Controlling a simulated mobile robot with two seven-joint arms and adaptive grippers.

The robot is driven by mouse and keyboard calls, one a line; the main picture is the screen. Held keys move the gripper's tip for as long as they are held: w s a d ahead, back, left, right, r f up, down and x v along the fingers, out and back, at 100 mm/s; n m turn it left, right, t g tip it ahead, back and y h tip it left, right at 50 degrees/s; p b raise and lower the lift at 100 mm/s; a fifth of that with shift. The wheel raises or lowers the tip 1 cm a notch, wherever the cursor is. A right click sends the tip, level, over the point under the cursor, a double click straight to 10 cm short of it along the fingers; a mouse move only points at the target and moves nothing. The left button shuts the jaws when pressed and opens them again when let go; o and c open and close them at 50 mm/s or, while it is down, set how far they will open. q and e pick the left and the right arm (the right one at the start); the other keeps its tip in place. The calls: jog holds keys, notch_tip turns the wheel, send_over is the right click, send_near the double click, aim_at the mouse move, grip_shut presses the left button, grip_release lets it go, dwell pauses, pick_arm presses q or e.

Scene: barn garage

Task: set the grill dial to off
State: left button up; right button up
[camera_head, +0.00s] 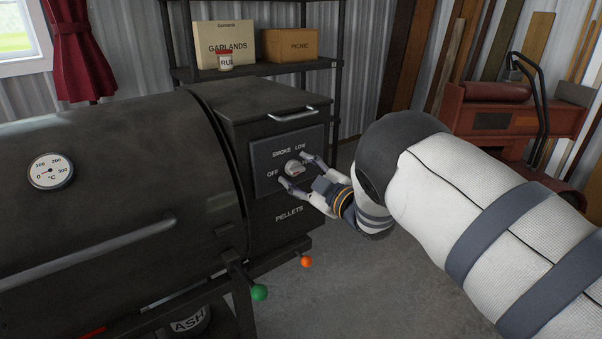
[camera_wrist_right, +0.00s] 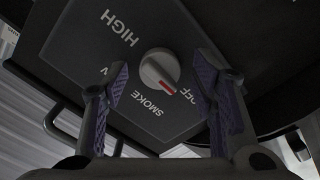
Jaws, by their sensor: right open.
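The grill dial (camera_head: 294,167) is a small light-grey knob on the dark control panel of the pellet box. In the right wrist view the dial (camera_wrist_right: 159,69) has a red mark that points between the OFF (camera_wrist_right: 189,88) and SMOKE (camera_wrist_right: 152,107) labels. My right gripper (camera_head: 296,172) is open in front of the panel. Its two fingertips are on either side of the dial; I cannot tell whether they touch it. Part of the LOW label is hidden behind a finger in the wrist view. My left gripper is not in view.
The black grill barrel (camera_head: 120,190) with its thermometer and long handle fills the left. A metal handle (camera_head: 292,114) sits above the panel. Green and orange knobs (camera_head: 259,292) stick out below. A shelf (camera_head: 270,69) with boxes and a jar stands behind. A red machine is at right.

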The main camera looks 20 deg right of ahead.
jog(key=v, duration=1.2)
jog(key=s+d+f+m+g+h+p, duration=0.1)
jog(key=s+d+f+m+g+h, duration=0.3)
jog(key=s+f, duration=0.7)
jog(key=s+a+f+m+g+h, duration=0.15)
jog(key=s+f+m+g, duration=0.35)
jog(key=s+f, duration=0.6)
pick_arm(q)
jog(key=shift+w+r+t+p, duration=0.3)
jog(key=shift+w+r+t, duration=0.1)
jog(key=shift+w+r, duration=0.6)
pick_arm(e)
jog(key=s+a+f+m+g, duration=0.2)
jog(key=s+g, duration=0.3)
jog(key=s, duration=0.9)
jog(key=s+a+f+m+g, duration=0.1)
jog(key=s+g, duration=0.4)
jog(key=s, duration=0.9)
jog(key=shift+a+f+m+g+h, duration=0.3)
jog(key=shift+a+f+m+h, duration=0.1)
jog(key=shift+f+m, duration=0.35)
jog(key=shift+w, duration=0.15)
